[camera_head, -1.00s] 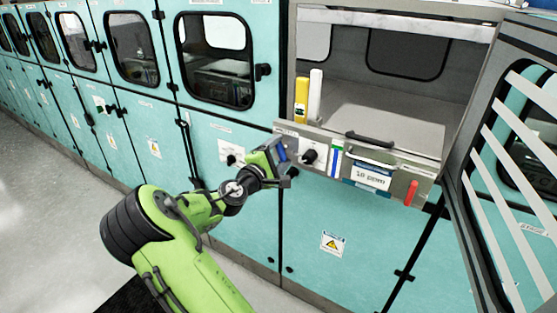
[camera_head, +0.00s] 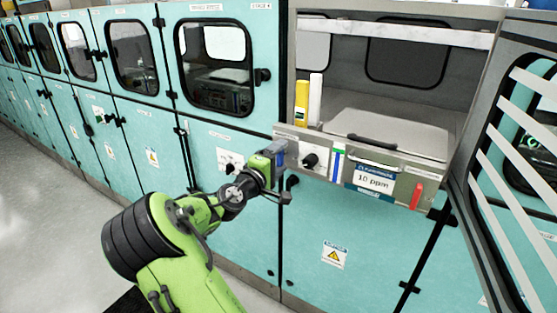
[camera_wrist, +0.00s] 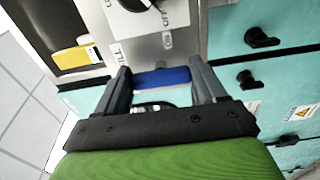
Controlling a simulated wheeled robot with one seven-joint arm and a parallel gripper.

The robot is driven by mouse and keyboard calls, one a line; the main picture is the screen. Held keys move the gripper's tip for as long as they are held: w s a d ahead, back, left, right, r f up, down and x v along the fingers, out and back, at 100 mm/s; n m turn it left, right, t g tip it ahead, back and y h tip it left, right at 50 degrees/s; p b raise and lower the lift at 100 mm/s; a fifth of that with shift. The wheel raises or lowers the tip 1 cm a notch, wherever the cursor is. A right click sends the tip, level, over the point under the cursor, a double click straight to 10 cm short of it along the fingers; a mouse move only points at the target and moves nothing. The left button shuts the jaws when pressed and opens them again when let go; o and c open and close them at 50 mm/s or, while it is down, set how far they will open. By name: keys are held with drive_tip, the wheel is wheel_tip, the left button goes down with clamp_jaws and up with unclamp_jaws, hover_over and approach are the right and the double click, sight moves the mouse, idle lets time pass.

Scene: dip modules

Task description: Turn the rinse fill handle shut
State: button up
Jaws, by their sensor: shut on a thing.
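A blue handle (camera_wrist: 162,77) lies between my gripper's two dark fingers in the wrist view. I take it for the rinse fill handle, as its label cannot be read. My gripper (camera_wrist: 162,88) is shut on it, one finger at each end of the visible blue part. In the head view my gripper (camera_head: 280,157) is at the left end of the grey control panel (camera_head: 405,190), and the blue shows only in part between the fingers. The handle's pivot and its exact angle are hidden.
A black knob (camera_head: 310,160) sits just right of my gripper on the panel. A red handle (camera_head: 417,195) is at the panel's right end. A yellow block (camera_head: 301,102) and a white post (camera_head: 315,98) stand above. A striped open door (camera_head: 500,190) is at the right.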

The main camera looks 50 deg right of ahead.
drive_tip(key=shift+f, duration=0.1)
drive_tip(key=o, duration=1)
drive_tip(key=shift+o, duration=0.2)
drive_tip(key=shift+a, duration=0.15)
drive_tip(key=s+a, duration=0.1)
drive_tip(key=a, duration=1.4)
drive_tip(key=shift+s+a, duration=0.25)
